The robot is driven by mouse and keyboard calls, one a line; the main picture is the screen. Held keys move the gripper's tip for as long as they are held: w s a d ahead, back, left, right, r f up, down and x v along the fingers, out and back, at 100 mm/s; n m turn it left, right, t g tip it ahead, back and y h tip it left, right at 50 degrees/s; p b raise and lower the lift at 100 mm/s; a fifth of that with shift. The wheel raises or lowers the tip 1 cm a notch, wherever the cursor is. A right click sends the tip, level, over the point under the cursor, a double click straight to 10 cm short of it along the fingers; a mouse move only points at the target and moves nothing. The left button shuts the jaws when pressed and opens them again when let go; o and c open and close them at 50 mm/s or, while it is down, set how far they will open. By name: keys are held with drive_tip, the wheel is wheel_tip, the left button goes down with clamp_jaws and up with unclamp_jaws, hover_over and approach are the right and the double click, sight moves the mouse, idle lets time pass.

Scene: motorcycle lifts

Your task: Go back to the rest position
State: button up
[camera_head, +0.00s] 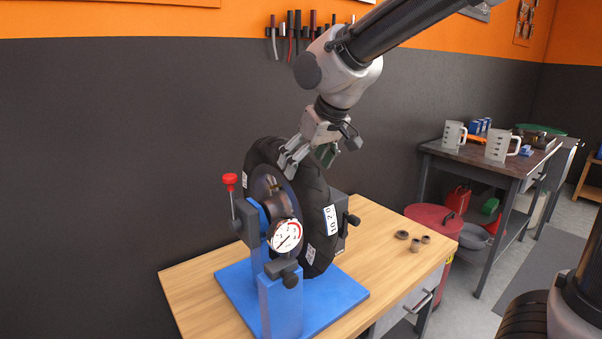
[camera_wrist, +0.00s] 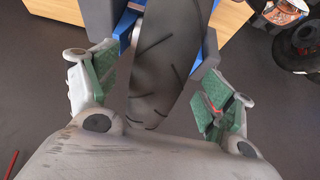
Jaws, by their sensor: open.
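My gripper (camera_head: 308,158) is open at the top of a black tyre (camera_head: 318,190), with one finger on each side of the tyre's upper edge in the head view. In the wrist view the tyre (camera_wrist: 158,65) runs between the spread green-padded fingers (camera_wrist: 158,88), with a visible gap on both sides. Nothing is gripped. The tyre stands upright on a blue balancing stand (camera_head: 281,305) with a round dial gauge (camera_head: 286,236) and a red-knobbed lever (camera_head: 230,181). White labels are on the tread. My arm reaches in from the upper right.
A dark wall is close behind. A red drum (camera_head: 435,218) and a metal table (camera_head: 470,155) with measuring jugs (camera_head: 453,135) stand to the right. Tools hang on the wall (camera_head: 290,35).

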drive_tip(key=v, duration=0.7)
drive_tip(key=shift+r, duration=0.15)
drive_tip(key=shift+n+g+h, duration=0.3)
drive_tip(key=shift+g+h, duration=0.1)
drive_tip(key=shift+g, duration=0.1)
drive_tip(key=s+d+f, duration=0.2)
drive_tip(key=f, duration=0.1)
drive_tip(key=shift+s, duration=0.35)
drive_tip(key=s+d+f+m+h, duration=0.1)
drive_tip(key=s+d+m, duration=0.1)
drive_tip(key=s+d, duration=0.3)
drive_tip(key=s+d+f+m, duration=0.2)
drive_tip(key=s+d, duration=0.4)
drive_tip(key=d, duration=0.7)
drive_tip(key=s+d+f+m+h, duration=0.1)
drive_tip(key=s+d+f+m, duration=0.1)
drive_tip(key=s+d, duration=0.4)
drive_tip(key=d+m, duration=0.1)
drive_tip(key=d, duration=0.2)
drive_tip(key=shift+d+h, duration=0.15)
drive_tip(key=shift+h, duration=0.15)
